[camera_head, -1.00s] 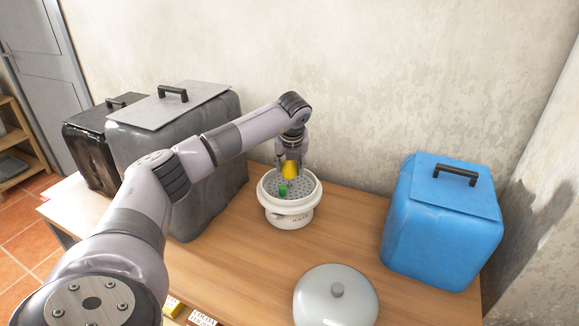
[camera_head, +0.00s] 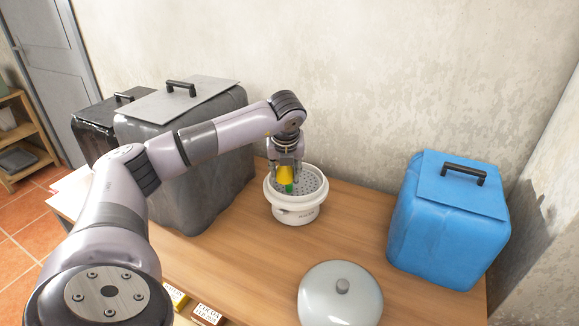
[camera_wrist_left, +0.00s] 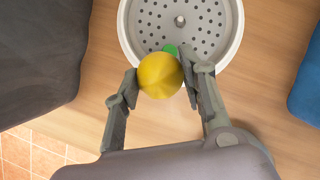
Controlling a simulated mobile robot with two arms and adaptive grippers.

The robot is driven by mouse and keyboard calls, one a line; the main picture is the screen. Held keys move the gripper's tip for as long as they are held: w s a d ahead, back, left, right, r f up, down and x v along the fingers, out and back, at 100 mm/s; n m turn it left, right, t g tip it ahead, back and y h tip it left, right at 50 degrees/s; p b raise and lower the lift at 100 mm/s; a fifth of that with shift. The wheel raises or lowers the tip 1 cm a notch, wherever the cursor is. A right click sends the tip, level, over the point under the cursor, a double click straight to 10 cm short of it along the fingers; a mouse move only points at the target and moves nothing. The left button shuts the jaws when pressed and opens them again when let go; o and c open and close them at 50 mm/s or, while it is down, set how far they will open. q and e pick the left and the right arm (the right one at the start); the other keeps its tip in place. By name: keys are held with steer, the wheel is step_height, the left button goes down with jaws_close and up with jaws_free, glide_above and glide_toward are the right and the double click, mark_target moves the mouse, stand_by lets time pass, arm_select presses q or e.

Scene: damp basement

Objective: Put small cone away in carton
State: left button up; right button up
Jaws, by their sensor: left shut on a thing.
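A yellow rounded thing, apparently the small cone (camera_head: 285,175), is held in my left gripper (camera_head: 286,172). In the left wrist view the cone (camera_wrist_left: 160,76) sits between the two fingers of the gripper (camera_wrist_left: 159,73), its tip not visible. I cannot tell which thing is the carton. My right gripper is out of view.
Large dark grey (camera_head: 190,185) and black (camera_head: 100,135) containers stand at the left. A blue lidded container (camera_head: 445,235) stands at the right. A pale round lid (camera_head: 340,300) lies in front. Two small labelled things (camera_head: 207,313) (camera_head: 174,298) show at the table's front edge.

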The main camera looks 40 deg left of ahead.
arm_select(q)
steer(key=s+d+r+b, duration=0.1)
steer(key=s+d+r, duration=0.1)
steer(key=s, duration=0.6)
steer(key=shift+s+d+b, duration=0.25)
steer(key=shift+d+b, duration=0.1)
steer(key=shift+b, duration=0.05)
stand_by(0.4)
